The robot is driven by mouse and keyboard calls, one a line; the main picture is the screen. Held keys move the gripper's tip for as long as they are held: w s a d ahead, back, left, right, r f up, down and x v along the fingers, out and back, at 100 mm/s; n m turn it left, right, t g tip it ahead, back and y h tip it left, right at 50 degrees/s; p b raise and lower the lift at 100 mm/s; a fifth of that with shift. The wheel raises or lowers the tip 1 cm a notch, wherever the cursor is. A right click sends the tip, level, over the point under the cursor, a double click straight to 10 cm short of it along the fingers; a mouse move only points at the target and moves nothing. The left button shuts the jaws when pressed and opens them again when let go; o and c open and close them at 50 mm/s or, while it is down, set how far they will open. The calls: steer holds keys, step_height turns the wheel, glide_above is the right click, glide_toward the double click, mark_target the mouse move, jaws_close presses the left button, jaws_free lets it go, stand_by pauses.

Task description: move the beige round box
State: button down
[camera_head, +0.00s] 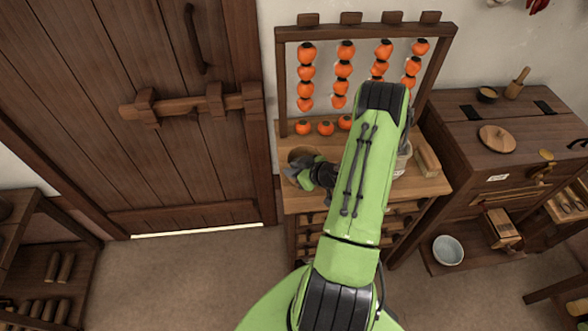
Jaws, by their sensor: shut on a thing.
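The fingertips are small and dark here, so the exact grip and whether the box touches the bench cannot be told. My green arm crosses the bench and hides its middle.
A rack (365,32) of strung orange fruit rises behind the bench, with loose orange fruit (325,128) at its foot. A pale round container (403,158) is partly hidden right of my arm, beside a wooden block (427,160). A dark chest (470,140) stands right.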

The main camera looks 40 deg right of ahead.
steer(key=shift+s, duration=0.15)
steer(key=c, duration=1.5)
jaws_free()
steer(key=shift+f, duration=0.1)
steer(key=o, duration=0.5)
steer(key=shift+c, duration=0.2)
